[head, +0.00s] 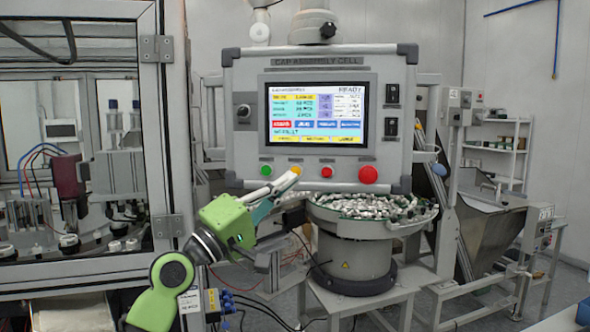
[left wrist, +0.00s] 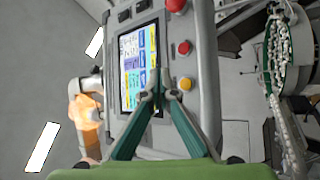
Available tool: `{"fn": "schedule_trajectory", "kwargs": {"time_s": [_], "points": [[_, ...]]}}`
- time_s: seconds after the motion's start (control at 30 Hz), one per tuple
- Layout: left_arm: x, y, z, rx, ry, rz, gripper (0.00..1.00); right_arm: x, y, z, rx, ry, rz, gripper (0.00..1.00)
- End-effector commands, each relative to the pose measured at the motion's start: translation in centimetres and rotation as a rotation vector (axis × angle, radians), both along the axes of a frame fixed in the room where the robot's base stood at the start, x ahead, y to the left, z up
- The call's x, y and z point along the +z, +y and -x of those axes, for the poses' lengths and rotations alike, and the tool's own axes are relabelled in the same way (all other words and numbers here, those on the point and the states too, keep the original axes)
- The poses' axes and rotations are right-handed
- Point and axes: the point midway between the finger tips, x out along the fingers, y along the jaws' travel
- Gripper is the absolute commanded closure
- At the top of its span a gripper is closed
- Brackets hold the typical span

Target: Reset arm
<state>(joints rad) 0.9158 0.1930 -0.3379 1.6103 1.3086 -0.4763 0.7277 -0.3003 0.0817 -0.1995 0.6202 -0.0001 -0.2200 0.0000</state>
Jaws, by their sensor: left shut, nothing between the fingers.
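My left gripper (head: 294,173) reaches up from the lower left to the bottom edge of the control panel (head: 405,110). Its green-grey fingers are shut with nothing between them. In the head view the tips overlap the lower part of the yellow button (head: 296,169); I cannot tell whether they touch. In the left wrist view the closed tips (left wrist: 158,82) show in front of the panel, beside the yellow button (left wrist: 186,84). The green button (head: 266,170) is left of the tips in the head view. My right gripper is not in view.
The panel carries a lit screen (head: 317,115), a small red button (head: 327,172) and a large red button (head: 368,174). A bowl feeder (head: 355,255) full of small parts stands below right. A framed glass enclosure (head: 152,110) stands at left. Open floor shows at lower right.

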Motion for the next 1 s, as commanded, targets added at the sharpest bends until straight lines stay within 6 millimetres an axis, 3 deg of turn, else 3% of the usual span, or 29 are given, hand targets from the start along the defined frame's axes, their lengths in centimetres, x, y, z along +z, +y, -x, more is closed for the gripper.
{"fn": "schedule_trajectory", "kwargs": {"time_s": [0.4,0.47,0.53,0.67,0.8,1.0], "points": [[-0.2,0.0,-0.1,0.002,0.001,-0.001,1.00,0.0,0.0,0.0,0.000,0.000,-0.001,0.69],[-0.9,0.1,-0.6,0.013,0.010,-0.007,1.00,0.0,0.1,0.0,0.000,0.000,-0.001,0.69],[-2.9,0.5,-1.7,0.041,0.030,-0.023,1.00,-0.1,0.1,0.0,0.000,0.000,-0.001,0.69],[-9.9,2.0,-5.0,0.134,0.101,-0.085,1.00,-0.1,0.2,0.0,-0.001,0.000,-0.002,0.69],[-20.1,4.1,-8.0,0.248,0.192,-0.197,1.00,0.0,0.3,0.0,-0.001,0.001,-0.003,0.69],[-35.3,7.1,-8.9,0.369,0.319,-0.391,1.00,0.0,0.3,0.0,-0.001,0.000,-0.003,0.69]]}}
